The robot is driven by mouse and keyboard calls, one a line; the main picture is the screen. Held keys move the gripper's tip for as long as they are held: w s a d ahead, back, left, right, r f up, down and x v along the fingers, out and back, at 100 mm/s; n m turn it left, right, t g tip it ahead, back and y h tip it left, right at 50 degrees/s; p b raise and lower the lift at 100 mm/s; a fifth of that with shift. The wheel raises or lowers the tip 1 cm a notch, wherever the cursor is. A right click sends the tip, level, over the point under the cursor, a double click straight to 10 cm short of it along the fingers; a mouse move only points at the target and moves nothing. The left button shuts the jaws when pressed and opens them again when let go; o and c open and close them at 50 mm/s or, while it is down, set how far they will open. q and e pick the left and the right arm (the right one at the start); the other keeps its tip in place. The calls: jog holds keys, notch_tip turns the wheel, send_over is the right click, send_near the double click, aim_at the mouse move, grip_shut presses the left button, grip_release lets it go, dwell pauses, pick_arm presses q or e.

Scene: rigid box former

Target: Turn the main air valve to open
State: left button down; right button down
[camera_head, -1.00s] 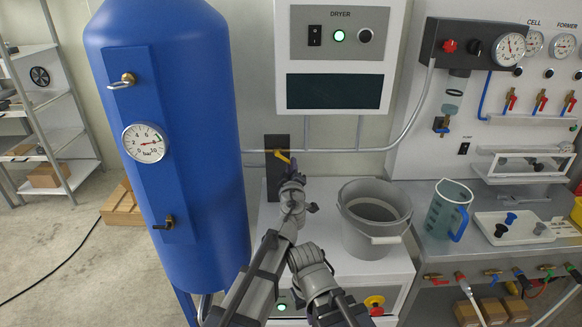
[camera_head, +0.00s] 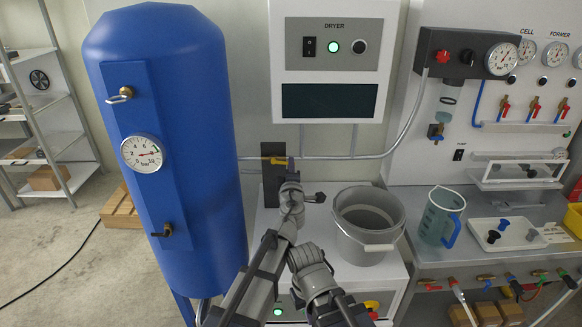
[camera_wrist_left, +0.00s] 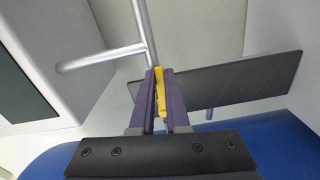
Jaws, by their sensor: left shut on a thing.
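The main air valve's yellow handle (camera_head: 274,159) sits in front of a black plate (camera_head: 270,188) on the wall pipe, between the blue tank and the dryer. The handle lies nearly level, along the pipe. My left gripper (camera_head: 290,165) is at the handle's right end. In the left wrist view, its two purple fingers (camera_wrist_left: 160,95) are shut on the yellow handle (camera_wrist_left: 160,78), one finger on each side. The black plate (camera_wrist_left: 240,82) shows behind. The fingers partly hide the handle.
The blue tank (camera_head: 205,110) with its gauge (camera_head: 142,153) stands left of the valve. The dryer (camera_head: 330,92) hangs above right. A grey bucket (camera_head: 345,225) stands close to the right of my left arm. A jug (camera_head: 438,217) stands on the bench.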

dwell(0.3)
pick_arm(q)
jog(key=c, duration=0.9)
grip_release()
jog(key=shift+r, duration=0.1)
